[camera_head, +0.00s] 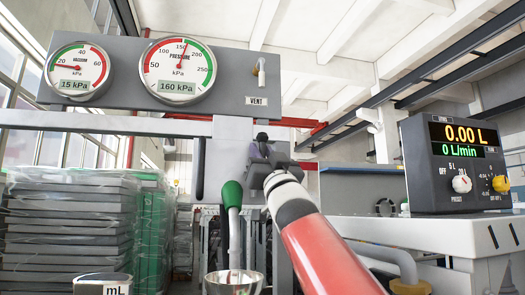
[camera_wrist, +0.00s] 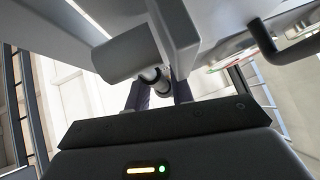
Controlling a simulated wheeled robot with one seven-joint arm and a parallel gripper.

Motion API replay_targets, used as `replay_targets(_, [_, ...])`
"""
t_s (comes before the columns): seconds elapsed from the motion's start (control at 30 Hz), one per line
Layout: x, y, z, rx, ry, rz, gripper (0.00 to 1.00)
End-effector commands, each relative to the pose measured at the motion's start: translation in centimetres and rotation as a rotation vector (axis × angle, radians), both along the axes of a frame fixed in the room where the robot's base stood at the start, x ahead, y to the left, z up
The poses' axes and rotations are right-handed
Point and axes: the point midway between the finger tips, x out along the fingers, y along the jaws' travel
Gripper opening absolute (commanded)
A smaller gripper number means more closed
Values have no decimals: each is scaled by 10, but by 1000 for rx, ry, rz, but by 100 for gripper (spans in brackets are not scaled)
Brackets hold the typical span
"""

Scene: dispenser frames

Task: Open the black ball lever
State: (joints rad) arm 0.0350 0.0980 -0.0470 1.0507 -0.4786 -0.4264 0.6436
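A small black ball (camera_head: 262,137) shows just above my gripper in the camera_head view; I take it to be the black ball lever's knob. My gripper (camera_head: 258,152) is raised in front of the grey post, close to the ball. In the camera_wrist view the two dark fingers of my gripper (camera_wrist: 160,93) stand apart, with a gap between them. The ball is not clearly visible in the wrist view.
A panel with a vacuum gauge (camera_head: 76,72), a pressure gauge (camera_head: 178,72) and a vent valve (camera_head: 260,70) is above. A flow display (camera_head: 456,160) stands right. Wrapped stacks (camera_head: 68,225) fill the left.

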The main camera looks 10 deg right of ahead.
Motion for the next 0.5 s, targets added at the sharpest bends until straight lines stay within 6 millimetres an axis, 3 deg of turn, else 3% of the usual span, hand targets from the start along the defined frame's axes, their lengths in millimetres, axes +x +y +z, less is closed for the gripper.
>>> replay_targets(0.1, [0,0,0,0,0,0,23])
replay_targets(0.3, [0,0,0,0,0,0,0])
replay_targets(0.5, [-1,0,0,0,0,0,0])
